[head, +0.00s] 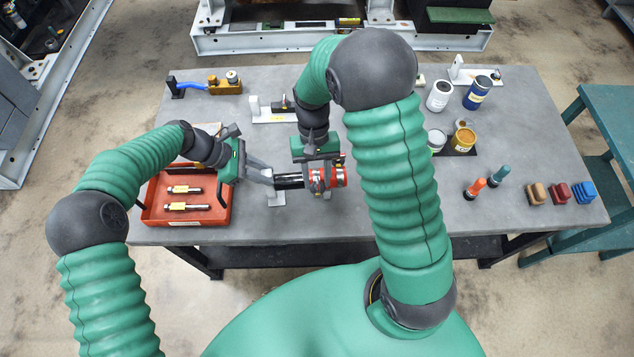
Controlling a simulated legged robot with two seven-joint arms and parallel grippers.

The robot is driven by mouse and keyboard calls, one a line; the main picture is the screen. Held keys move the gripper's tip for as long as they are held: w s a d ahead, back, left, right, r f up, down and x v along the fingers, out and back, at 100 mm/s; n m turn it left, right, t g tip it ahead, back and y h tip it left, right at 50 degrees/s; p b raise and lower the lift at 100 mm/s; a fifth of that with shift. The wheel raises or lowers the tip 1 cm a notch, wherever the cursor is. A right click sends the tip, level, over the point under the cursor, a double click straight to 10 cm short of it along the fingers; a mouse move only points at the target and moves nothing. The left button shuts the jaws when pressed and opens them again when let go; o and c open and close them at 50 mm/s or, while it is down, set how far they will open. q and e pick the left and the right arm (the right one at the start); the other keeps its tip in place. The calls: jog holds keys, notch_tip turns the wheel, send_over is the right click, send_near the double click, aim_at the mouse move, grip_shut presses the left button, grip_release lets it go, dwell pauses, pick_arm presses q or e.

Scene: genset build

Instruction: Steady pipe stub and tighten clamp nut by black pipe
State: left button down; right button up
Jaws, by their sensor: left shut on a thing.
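A short black pipe stub (290,182) lies level near the front middle of the grey workbench. Its right end meets a red sleeve (338,177) with metal bands around it. My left gripper (266,179) comes in from the left and is shut on the left end of the black pipe. My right gripper (318,182) points down over the left part of the red sleeve, at a clamp band. Its fingers overlap the band, so I cannot tell how far they are closed. The clamp nut is too small to make out.
A red tray (226,216) with metal fittings sits at the left. Several cans, including a blue one (479,94), stand at the right. Orange (474,188) and teal-handled tools and coloured blocks (559,193) lie front right.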

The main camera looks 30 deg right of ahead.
jog(key=v, duration=1.2)
jog(key=shift+w+f, duration=0.1)
dwell(0.4)
pick_arm(q)
jog(key=c, duration=1.1)
grip_release()
